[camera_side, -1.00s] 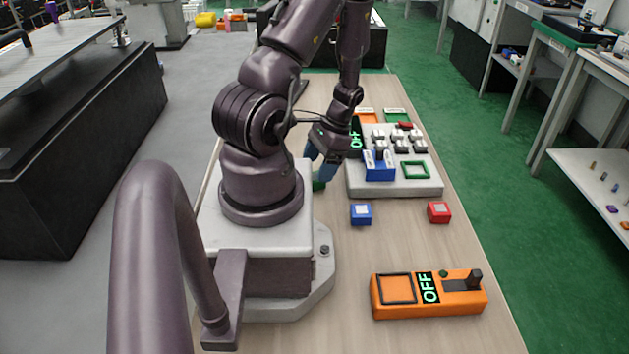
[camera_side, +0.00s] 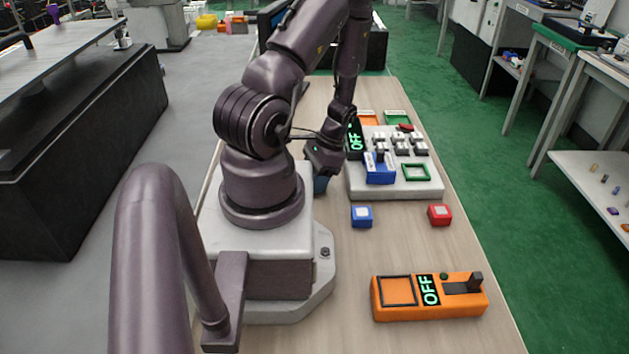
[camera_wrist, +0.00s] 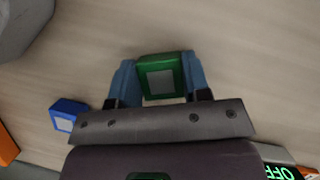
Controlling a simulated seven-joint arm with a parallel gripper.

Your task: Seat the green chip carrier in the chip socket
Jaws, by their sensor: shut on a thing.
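The green chip carrier (camera_wrist: 160,77) is a green block with a pale grey square on its face. In the wrist view it sits between the two blue fingers of my gripper (camera_wrist: 157,82), which are shut on it from both sides. In the side view my gripper (camera_side: 320,184) is low over the table beside my base, and the carrier is hidden there. A pale board (camera_side: 395,187) to its right carries a green square frame (camera_side: 415,172), a blue lever unit (camera_side: 380,170) and several grey switches. I cannot tell for certain which part is the chip socket.
A blue block (camera_side: 361,216) and a red block (camera_side: 439,214) stand in front of the board. An orange lever box (camera_side: 430,307) with a square frame and an OFF display stands nearer. The OFF display (camera_side: 355,139) rises at the board's left edge. Bare table lies between.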

